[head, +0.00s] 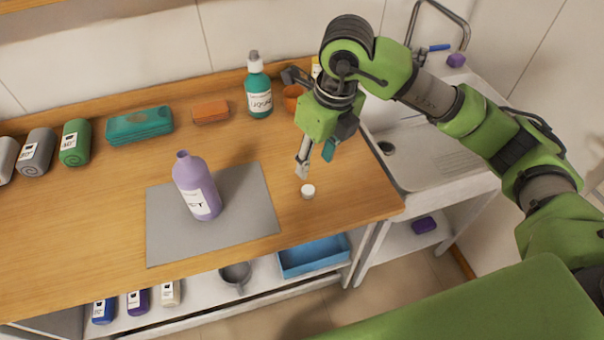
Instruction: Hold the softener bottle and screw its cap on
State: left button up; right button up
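The softener bottle (197,188) is lilac with a white label and stands upright on a grey mat (248,205). Its neck is bare. A small white cap (308,191) lies on the wooden counter just right of the mat. My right gripper (315,163) is above the counter, close over the cap and apart from it. Its two fingers look spread, with nothing between them. My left gripper is not in view.
A teal bottle (258,88) stands behind, near an orange cup (293,97). Teal cloths (139,125), an orange block (210,111) and rolled towels (75,143) line the back. A sink (440,155) is at the right.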

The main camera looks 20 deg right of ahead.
jog(key=p, duration=0.2)
send_over(308, 190)
jog(key=s, duration=0.2)
jog(key=f, duration=0.5)
jog(key=d+f, duration=0.1)
jog(key=f, duration=0.1)
jog(key=shift+f, duration=0.15)
jog(key=shift+w+a+f, duration=0.1)
jog(key=shift+w+f, duration=0.05)
jog(key=shift+f, duration=0.2)
jog(key=shift+w+f+p, duration=0.1)
jog(key=shift+f+p, duration=0.1)
jog(key=shift+p, duration=0.3)
jog(key=f, duration=0.1)
jog(key=f+p, duration=0.1)
jog(key=w+f+p, duration=0.1)
jog(key=shift+w+a+f, duration=0.1)
jog(key=shift+a+f, duration=0.15)
jog(key=shift+w+f, duration=0.1)
jog(key=shift+f, duration=0.4)
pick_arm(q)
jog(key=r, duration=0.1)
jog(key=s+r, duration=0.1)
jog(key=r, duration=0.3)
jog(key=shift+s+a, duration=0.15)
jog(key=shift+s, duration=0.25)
